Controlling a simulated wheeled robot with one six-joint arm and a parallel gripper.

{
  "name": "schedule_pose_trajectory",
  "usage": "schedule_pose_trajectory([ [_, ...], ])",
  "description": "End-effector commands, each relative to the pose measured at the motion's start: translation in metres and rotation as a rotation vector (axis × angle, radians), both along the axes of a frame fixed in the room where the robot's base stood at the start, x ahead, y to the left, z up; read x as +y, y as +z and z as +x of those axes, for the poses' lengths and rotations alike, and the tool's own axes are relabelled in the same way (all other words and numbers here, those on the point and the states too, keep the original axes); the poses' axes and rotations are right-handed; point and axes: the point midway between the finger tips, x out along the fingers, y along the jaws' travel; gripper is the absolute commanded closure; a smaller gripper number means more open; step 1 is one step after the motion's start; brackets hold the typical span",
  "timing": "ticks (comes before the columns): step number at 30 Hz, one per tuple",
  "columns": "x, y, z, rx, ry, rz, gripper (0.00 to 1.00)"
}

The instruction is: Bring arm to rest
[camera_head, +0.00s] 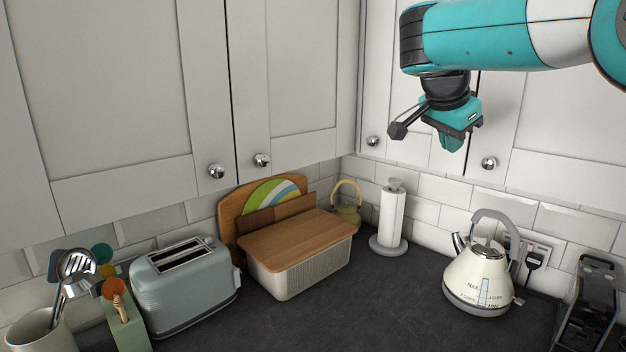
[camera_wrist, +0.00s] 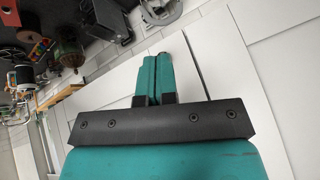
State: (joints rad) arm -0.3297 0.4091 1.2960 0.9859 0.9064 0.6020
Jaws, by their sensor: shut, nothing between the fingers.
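My arm reaches in from the top right of the head view. My gripper (camera_head: 453,143) hangs in the air in front of the white wall cupboards, above the worktop and apart from everything on it. In the wrist view my gripper (camera_wrist: 152,75) shows its two teal fingers side by side, shut with nothing between them.
On the dark worktop (camera_head: 370,310) stand a utensil pot (camera_head: 45,335), a toaster (camera_head: 186,287), a bread bin (camera_head: 297,268), a paper towel holder (camera_head: 391,220) and a kettle (camera_head: 476,278). Cupboards (camera_head: 290,70) hang above. The worktop's front middle is clear.

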Motion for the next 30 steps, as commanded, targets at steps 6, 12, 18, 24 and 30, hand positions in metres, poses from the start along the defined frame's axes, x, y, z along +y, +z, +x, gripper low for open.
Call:
schedule_pose_trajectory([
  [6, 0.038, -0.096, -0.077, 0.234, 0.717, -0.058, 1.00],
  [12, 0.088, -0.184, -0.197, 0.356, 1.330, 0.008, 1.00],
  [18, 0.120, -0.235, -0.301, 0.367, 1.721, 0.116, 1.00],
  [24, 0.132, -0.249, -0.344, 0.353, 1.869, 0.173, 1.00],
  [30, 0.132, -0.249, -0.345, 0.353, 1.871, 0.175, 1.00],
])
